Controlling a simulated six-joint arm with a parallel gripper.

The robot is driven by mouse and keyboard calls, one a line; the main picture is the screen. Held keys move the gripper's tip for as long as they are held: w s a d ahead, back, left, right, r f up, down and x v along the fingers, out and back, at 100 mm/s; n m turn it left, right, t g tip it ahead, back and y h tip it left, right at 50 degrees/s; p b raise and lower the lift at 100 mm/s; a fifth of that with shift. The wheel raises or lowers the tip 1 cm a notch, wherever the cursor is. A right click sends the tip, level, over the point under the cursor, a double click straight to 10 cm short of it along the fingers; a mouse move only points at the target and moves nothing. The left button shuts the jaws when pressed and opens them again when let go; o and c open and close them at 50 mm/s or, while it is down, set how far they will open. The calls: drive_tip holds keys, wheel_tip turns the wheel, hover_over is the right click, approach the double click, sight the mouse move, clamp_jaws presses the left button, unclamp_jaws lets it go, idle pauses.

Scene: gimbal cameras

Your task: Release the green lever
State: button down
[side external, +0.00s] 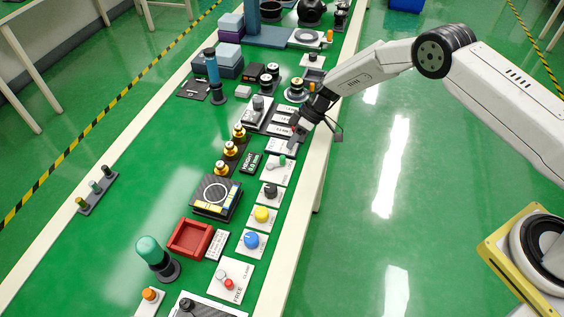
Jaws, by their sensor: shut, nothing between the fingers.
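The green lever (282,160) is a small green-tipped handle on a white plate (273,173) near the right edge of the long green bench. Part of the plate's far side is hidden by the gripper.
Toward the front are a black knob (270,190), a yellow knob (262,214), a blue knob (251,240) and a red tray (190,239). Brass-coloured posts (230,149) and a small black display (251,162) stand to the left. The bench's left side is mostly clear.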

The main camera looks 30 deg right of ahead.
sight(285, 165)
drive_tip(key=shift+s+a, duration=0.95)
drive_tip(key=shift+a, duration=0.1)
drive_tip(key=shift+s+m+t, duration=0.6)
drive_tip(key=shift+m+t, duration=0.1)
drive_tip(key=shift+m, duration=0.4)
drive_tip(key=shift+s+m+t, duration=0.3)
drive_tip(key=shift+s+m, duration=0.05)
drive_tip(key=shift+m, duration=0.15)
drive_tip(key=shift+s+a+m+t+h, duration=0.2)
drive_tip(key=shift+s+m+t, duration=0.25)
drive_tip(key=shift+m, duration=0.3)
drive_tip(key=shift+s+a+m+t+h, duration=0.1)
drive_tip(key=shift+s+m+t+h, duration=0.15)
drive_tip(key=shift+m+t, duration=0.35)
drive_tip(key=shift+s+a+m, duration=0.25)
drive_tip(key=shift+s+a, duration=0.3)
drive_tip(key=shift+s, duration=0.3)
drive_tip(key=shift+w, duration=0.25)
drive_tip(key=shift+w, duration=0.5)
